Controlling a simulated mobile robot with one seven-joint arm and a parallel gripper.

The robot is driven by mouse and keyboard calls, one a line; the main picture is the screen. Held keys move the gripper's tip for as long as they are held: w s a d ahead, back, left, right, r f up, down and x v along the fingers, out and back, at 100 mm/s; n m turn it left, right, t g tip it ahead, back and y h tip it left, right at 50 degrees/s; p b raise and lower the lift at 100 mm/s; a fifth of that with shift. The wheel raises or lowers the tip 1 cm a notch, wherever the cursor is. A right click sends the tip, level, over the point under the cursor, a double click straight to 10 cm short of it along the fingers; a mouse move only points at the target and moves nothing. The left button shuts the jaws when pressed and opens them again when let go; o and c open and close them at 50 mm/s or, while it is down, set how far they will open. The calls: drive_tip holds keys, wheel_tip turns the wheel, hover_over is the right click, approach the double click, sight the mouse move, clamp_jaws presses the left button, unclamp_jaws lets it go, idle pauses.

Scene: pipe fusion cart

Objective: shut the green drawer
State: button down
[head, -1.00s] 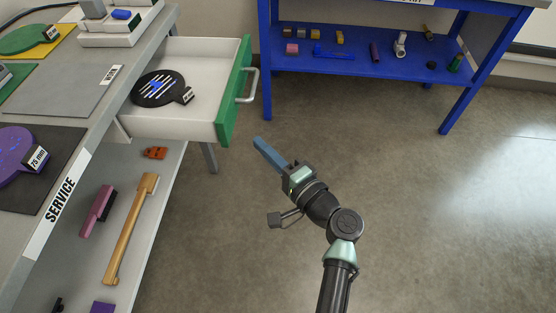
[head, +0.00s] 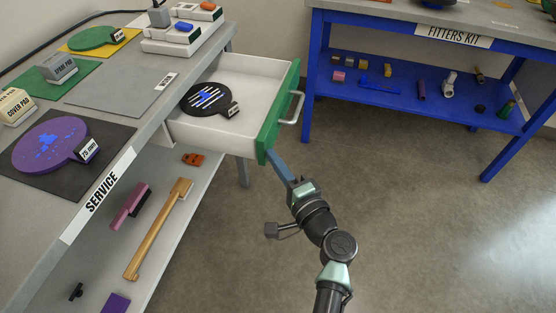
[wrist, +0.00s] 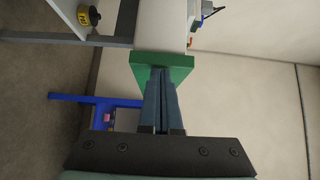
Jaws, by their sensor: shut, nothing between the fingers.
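The green drawer (head: 280,112) stands open from the grey service bench, with a green front, a silver bar handle (head: 292,108) and a white tray body. A black round paddle with white stripes (head: 206,98) lies inside it. My gripper (head: 274,155) is shut and empty, its blue fingers at the near lower end of the green front. In the wrist view, the fingers (wrist: 160,75) point at the green front (wrist: 180,68) and their tips overlap its edge. They look to be touching it or very close; I cannot tell which.
The service bench (head: 110,175) carries a purple disc (head: 45,142) and several pads. Its lower shelf holds a yellow-handled tool (head: 158,230) and a pink block (head: 130,206). A blue fitters kit table (head: 410,95) stands at the back right. Floor on the right is clear.

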sight(178, 133)
drive_tip(key=w+a+b, duration=0.1)
drive_tip(key=w+a, duration=0.1)
drive_tip(key=a, duration=0.5)
drive_tip(key=w+a+b, duration=0.1)
drive_tip(key=a, duration=0.6)
drive_tip(key=w+a+b, duration=0.2)
drive_tip(key=a, duration=0.6)
drive_tip(key=shift+w, duration=0.35)
drive_tip(key=shift+a+r, duration=0.1)
drive_tip(key=shift+a, duration=0.1)
